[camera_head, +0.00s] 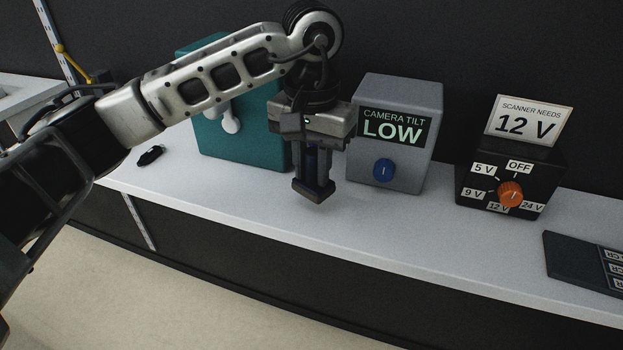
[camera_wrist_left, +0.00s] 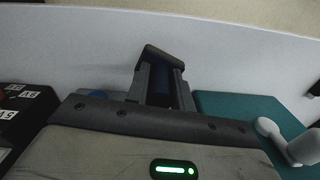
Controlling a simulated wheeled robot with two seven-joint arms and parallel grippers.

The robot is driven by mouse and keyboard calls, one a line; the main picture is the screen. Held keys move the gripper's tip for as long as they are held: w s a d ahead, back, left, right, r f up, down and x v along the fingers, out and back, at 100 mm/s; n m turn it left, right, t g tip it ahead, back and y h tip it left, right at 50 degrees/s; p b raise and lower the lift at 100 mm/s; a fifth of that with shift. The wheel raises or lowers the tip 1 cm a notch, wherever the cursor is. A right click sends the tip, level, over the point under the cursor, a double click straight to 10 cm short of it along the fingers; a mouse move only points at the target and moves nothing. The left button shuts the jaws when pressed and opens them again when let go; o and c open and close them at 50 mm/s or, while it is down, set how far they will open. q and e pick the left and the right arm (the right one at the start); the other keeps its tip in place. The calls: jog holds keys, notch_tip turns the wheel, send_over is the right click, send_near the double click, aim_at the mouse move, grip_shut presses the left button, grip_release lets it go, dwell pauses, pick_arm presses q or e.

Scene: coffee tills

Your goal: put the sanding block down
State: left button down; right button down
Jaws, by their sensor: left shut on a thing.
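My left gripper (camera_head: 313,190) hangs pointing down over the white counter, in front of the gap between the teal box and the grey box. It is shut on a dark blue thing, which I take to be the sanding block (camera_head: 312,162). The block is mostly hidden between the fingers. In the left wrist view, dark blue (camera_wrist_left: 166,82) shows between the two dark fingers of my left gripper (camera_wrist_left: 164,65). The fingertips look close to the counter, but I cannot tell whether block or fingers touch it. My right gripper is not in view.
The white counter (camera_head: 250,205) is clear in front of the gripper. Behind stand a teal box (camera_head: 240,150) with a white lever (camera_head: 230,121), a grey "CAMERA TILT LOW" box (camera_head: 400,95) and a black dial box (camera_head: 540,170). A dark tray (camera_head: 572,262) lies right, a small black object (camera_head: 150,156) left.

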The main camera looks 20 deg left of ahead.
aim_at(311, 181)
pick_arm(q)
jog(key=f, duration=0.3)
jog(key=shift+w+a+f+p, duration=0.15)
jog(key=shift+w+f+p, duration=0.1)
jog(key=shift+p, duration=0.15)
jog(key=shift+f+b, duration=0.3)
jog(key=shift+f, duration=0.1)
jog(key=c, duration=1.2)
grip_release()
jog(key=shift+r+p, duration=0.4)
jog(key=shift+p, duration=0.05)
notch_tip(311, 181, up, 11)
jog(key=shift+f+b, duration=0.2)
jog(key=shift+b, duration=0.4)
jog(key=shift+r, duration=0.55)
